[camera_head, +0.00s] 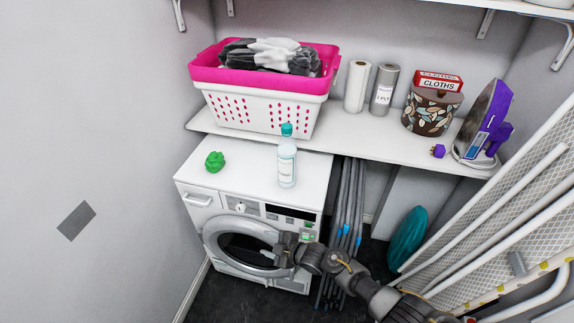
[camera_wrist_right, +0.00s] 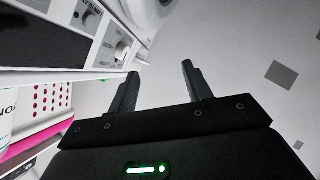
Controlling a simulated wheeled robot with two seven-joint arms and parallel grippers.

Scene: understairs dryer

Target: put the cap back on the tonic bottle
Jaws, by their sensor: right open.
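A pale bottle (camera_head: 287,165) stands upright on top of the white dryer (camera_head: 240,165), near its right back edge. A teal top (camera_head: 287,129) sits at its upper end; I cannot tell whether this is the loose cap or a fixed part. No separate cap is clearly seen. My right gripper (camera_head: 279,251) is in front of the dryer's round door, below and apart from the bottle. In the right wrist view my right gripper (camera_wrist_right: 160,72) is open, with nothing between its fingers. My left gripper is not in view.
A green lumpy object (camera_head: 214,161) lies on the dryer's left part. The shelf (camera_head: 340,130) behind holds a pink-and-white basket (camera_head: 260,105), two rolls, a patterned tin (camera_head: 430,108) and a purple iron (camera_head: 485,120). An ironing board (camera_head: 510,190) leans at right. The dryer top's middle is clear.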

